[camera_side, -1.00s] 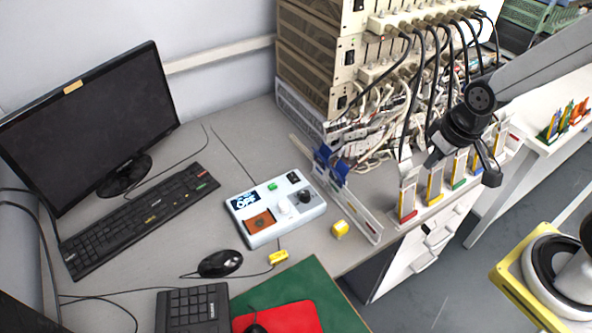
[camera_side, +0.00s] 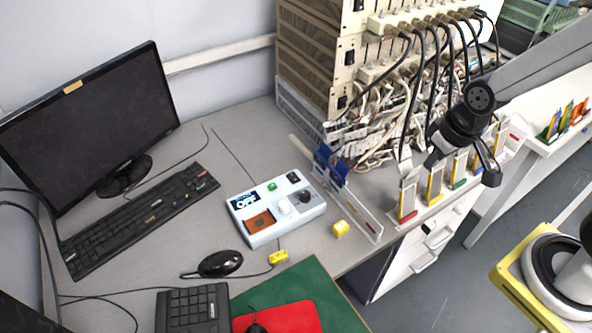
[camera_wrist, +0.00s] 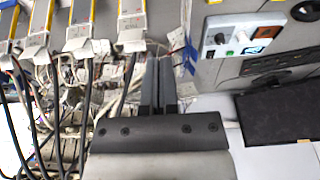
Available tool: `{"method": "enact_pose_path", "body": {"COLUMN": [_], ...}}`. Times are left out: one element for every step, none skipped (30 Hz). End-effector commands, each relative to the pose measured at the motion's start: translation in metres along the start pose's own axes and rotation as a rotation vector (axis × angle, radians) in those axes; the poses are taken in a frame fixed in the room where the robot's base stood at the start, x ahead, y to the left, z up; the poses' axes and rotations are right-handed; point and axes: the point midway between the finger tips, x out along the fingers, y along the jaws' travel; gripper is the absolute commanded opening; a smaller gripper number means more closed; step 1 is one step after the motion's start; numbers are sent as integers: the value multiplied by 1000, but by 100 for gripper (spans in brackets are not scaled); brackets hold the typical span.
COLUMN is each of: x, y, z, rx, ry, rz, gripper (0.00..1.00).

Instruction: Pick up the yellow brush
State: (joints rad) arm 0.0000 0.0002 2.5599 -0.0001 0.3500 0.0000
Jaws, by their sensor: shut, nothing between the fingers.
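I cannot make out a clear yellow brush in either view. The small yellow things on the desk in the side view are a yellow block (camera_side: 340,228) right of the white control box and a smaller yellow piece (camera_side: 278,257) near the mouse. My gripper (camera_side: 488,166) hangs over the right end of the desk, above the row of upright cell holders and well away from both. In the wrist view my gripper (camera_wrist: 159,62) shows its two dark fingers close together, shut and empty, in front of cables.
Upright cell holders (camera_side: 408,200) with coloured strips line the right desk edge. A rack with hanging cables (camera_side: 345,70) stands behind. The white control box (camera_side: 262,222), a mouse (camera_side: 220,263), a keyboard (camera_side: 140,215) and a green mat (camera_side: 325,290) occupy the desk's left and front.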

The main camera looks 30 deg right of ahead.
Motion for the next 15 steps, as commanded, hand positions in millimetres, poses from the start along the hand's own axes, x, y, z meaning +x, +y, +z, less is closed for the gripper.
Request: {"method": "enact_pose_path", "body": {"x": [0,0,0,0,0,0,0,0,0,0,0,0,0,0,0], "y": [0,0,0,0,0,0,0,0,0,0,0,0,0,0,0], "z": [0,0,0,0,0,0,0,0,0,0,0,0,0,0,0], "rx": [0,0,0,0,0,0,0,0,0,0,0,0,0,0,0], "ry": [0,0,0,0,0,0,0,0,0,0,0,0,0,0,0], "rz": [0,0,0,0,0,0,0,0,0,0,0,0,0,0,0], "gripper": [0,0,0,0,10,22,32,41,54,64,73,82,82,82,82]}}
